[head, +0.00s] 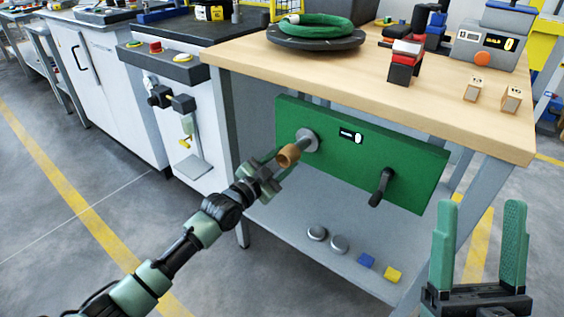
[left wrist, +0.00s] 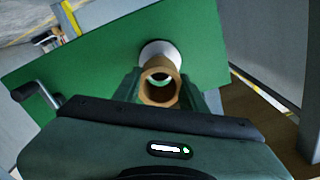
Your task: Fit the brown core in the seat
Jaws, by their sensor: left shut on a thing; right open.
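The brown core (head: 287,156) is a short hollow tube in front of the green panel (head: 415,167) under the bench top. My left gripper (head: 272,168) is shut on it; in the left wrist view the core (left wrist: 160,90) sits between the fingers, its open end facing the camera. The seat, a round pale grey flange with a short grey shaft (head: 309,140), is on the panel just beyond the core. The flange also shows in the left wrist view (left wrist: 161,48). I cannot tell whether core and shaft touch or overlap. My right gripper (head: 481,245) is open and empty at the lower right.
A black crank handle (head: 381,187) sticks out of the panel to the right. The bench top (head: 350,62) overhangs the panel. A green coil (head: 318,27) lies on a dark disc above. The lower shelf (head: 290,222) holds grey discs and small blue and yellow blocks.

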